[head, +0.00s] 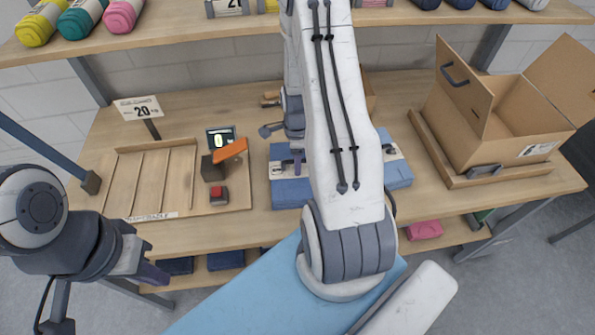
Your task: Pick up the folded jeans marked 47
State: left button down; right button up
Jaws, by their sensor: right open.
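Folded blue jeans with a pale paper band (291,191) lie on the table, left of my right arm. More folded blue denim with a pale band (398,172) shows right of the arm. The arm covers the middle, so I cannot tell how many pieces there are, and no 47 is readable. My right gripper (281,146) is open, partly hidden by its own arm, at the far left part of the denim; contact cannot be told. My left gripper (150,272) hangs at the lower left, in front of the table and away from the jeans; its jaw opening is unclear.
A wooden tray (127,185) with slats, a sign reading 20 (139,108), a small display (221,138) and a red button (218,193) stand left. An open cardboard box (490,115) stands right. A shelf with yarn-like rolls (124,14) overhangs the back.

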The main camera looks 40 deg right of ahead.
grip_shut()
dwell(1.3)
